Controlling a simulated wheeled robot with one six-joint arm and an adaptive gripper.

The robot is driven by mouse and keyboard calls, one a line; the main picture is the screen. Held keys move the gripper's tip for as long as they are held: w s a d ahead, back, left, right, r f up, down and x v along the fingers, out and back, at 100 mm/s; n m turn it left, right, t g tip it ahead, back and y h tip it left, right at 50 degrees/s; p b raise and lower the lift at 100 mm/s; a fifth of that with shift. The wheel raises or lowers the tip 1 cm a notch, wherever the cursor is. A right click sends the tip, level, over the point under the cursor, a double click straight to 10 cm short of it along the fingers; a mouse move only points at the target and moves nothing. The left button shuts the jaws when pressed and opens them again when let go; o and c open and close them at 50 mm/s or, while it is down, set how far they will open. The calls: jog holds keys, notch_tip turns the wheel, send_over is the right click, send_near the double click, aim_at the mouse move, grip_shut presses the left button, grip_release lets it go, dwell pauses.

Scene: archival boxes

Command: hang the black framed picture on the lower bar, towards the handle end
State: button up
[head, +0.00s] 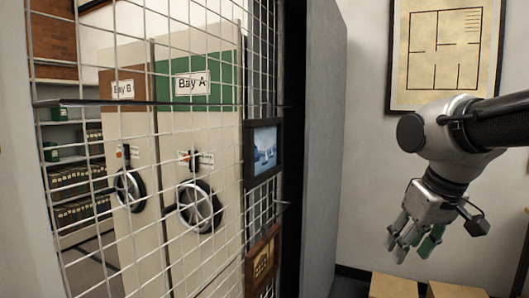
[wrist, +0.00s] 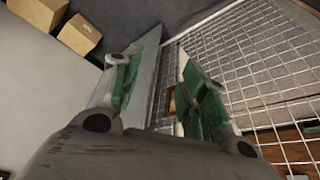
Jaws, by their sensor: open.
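A small black framed picture (head: 249,165) with a blue image is on the wire mesh panel (head: 105,225), near its right edge, just below the level of the upper bar (head: 130,104). The lower bar (head: 228,206) crosses the mesh further down. A brown framed picture (head: 250,272) is below the lower bar's right end. I cannot make out the handle. My gripper (head: 413,243) is open and empty, pointing down, well to the right of the panel. In the wrist view its green-padded fingers (wrist: 160,75) are apart, with mesh beyond them.
Behind the mesh stand cabinets labelled Bay A (head: 205,130) and Bay B (head: 120,150), with wheels. A grey upright panel (head: 322,150) stands between mesh and gripper. A framed floor plan (head: 440,55) is on the back wall. Cardboard boxes (head: 395,286) are low below my gripper.

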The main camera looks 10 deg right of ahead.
jog(key=shift+c, duration=0.2)
jog(key=m+t+y, duration=0.6)
jog(key=m+y, duration=0.1)
jog(key=y, duration=0.8)
send_near(269, 175)
jog(key=shift+x, duration=4.35)
